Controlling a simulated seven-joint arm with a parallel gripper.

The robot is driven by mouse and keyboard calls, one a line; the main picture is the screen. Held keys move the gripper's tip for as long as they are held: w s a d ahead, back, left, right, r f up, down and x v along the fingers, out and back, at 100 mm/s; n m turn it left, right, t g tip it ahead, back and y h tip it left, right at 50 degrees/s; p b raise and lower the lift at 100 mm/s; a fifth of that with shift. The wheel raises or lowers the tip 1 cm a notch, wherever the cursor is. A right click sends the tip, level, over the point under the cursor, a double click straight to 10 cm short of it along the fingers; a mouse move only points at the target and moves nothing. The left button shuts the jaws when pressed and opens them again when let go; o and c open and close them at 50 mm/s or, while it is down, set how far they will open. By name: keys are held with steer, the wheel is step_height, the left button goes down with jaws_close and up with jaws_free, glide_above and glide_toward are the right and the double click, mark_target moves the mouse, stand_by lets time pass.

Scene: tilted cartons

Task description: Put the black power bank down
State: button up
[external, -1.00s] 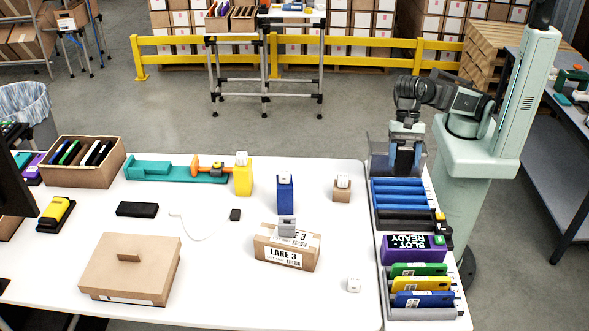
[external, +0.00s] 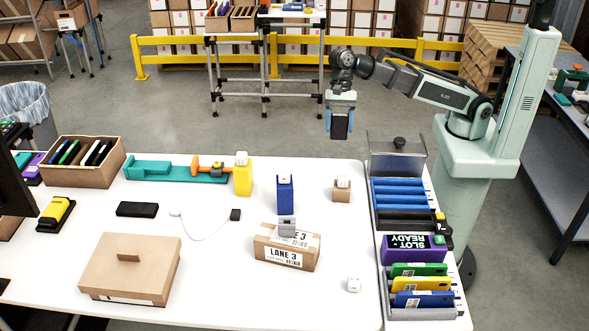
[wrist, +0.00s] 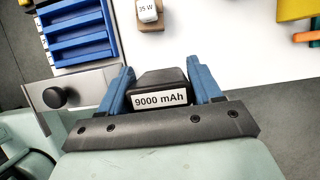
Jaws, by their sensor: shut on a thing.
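The black power bank (wrist: 160,82), labelled 9000 mAh, sits between the two blue fingers of my gripper (wrist: 162,88) in the wrist view. In the external view my gripper (external: 340,128) is raised at the far side of the white table, pointing down, with the dark power bank (external: 339,127) between its fingers. The gripper is shut on it, and nothing is seen touching it from below.
The rack with blue slots (external: 398,188) and a metal plate with a black knob (external: 398,160) stands along the table's right side.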

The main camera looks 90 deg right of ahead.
mark_target(337, 133)
steer(key=f, duration=0.4)
steer(key=shift+w+d, duration=0.2)
steer(key=shift+d, duration=0.1)
steer(key=shift+f, duration=5.5)
steer(key=shift+f, duration=0.1)
steer(key=o, duration=1.2)
steer(key=v, duration=1.2)
